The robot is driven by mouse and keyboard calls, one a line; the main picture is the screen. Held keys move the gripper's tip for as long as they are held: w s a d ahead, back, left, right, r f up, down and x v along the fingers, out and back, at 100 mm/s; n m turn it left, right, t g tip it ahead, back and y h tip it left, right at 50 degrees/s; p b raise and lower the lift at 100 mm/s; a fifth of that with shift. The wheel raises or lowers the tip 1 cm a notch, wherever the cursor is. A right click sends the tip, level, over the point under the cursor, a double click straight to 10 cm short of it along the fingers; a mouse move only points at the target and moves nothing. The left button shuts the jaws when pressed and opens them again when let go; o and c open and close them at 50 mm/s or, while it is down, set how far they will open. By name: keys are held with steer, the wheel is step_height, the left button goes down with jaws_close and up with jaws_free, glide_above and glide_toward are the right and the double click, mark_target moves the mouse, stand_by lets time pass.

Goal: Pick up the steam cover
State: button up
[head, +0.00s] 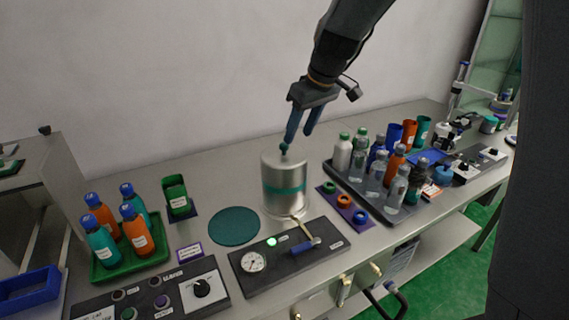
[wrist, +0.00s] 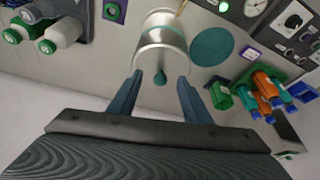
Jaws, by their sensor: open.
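The steam cover (head: 285,185) is a silvery cylinder with a teal band and a small teal knob (head: 284,147) on top. It stands upright on the bench, behind the gauge panel. It also shows in the wrist view (wrist: 160,40), its knob (wrist: 160,78) lying between the fingers in the picture. My gripper (head: 298,141) is open and empty, its blue fingers pointing down just above and slightly right of the knob. In the wrist view my gripper (wrist: 158,84) has one finger on each side of the knob. I cannot tell whether they touch it.
A flat teal disc (head: 234,226) lies left of the cover. A dark panel (head: 290,257) with a gauge and lever is in front. A grey tray (head: 400,212) of bottles stands right; a green tray (head: 112,268) of bottles stands left. The wall is behind.

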steer(key=shift+w+a+f+p, duration=0.5)
steer(key=shift+w+f+p, duration=0.1)
steer(key=shift+f, duration=0.4)
steer(key=shift+w+a+f+p, duration=0.45)
steer(key=shift+w+a+f, duration=0.1)
steer(key=shift+f, duration=0.4)
steer(key=shift+w+a+f+p, duration=0.5)
steer(key=shift+w+f+p, duration=0.1)
steer(key=shift+f, duration=0.4)
jaws_close()
